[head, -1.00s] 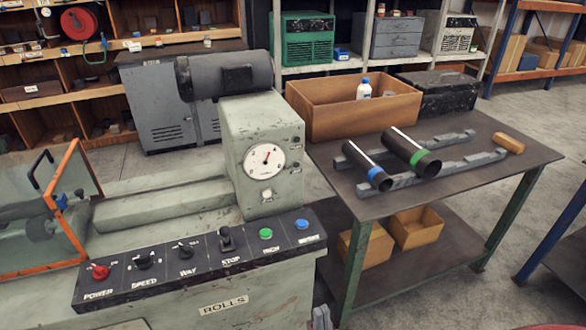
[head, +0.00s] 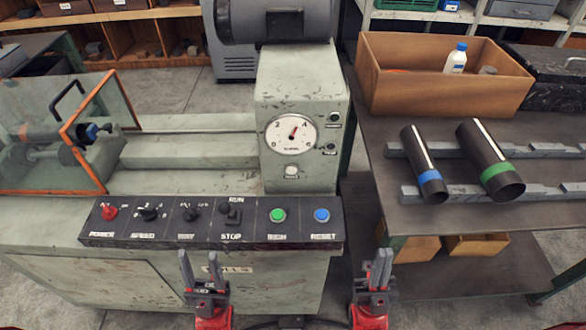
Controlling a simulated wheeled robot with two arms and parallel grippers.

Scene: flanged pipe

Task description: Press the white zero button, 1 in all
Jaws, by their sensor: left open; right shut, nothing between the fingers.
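The white zero button (head: 291,171) is a small round button on the front of the grey-green machine column, just below the round white dial (head: 291,133). The dial's red needle points up and to the right, near the 4. My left gripper (head: 196,255) is open and empty in front of the machine, below the control panel (head: 160,221). My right gripper (head: 379,256) is shut and empty, to the right of the machine's front edge. Both grippers are lower in the picture than the button and apart from it.
The panel carries a red power knob (head: 109,211), black selectors, a green button (head: 278,215) and a blue reset button (head: 321,215). On the left is an orange-framed guard (head: 82,150). To the right, a table (head: 385,133) holds two dark pipes and a wooden box (head: 390,84).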

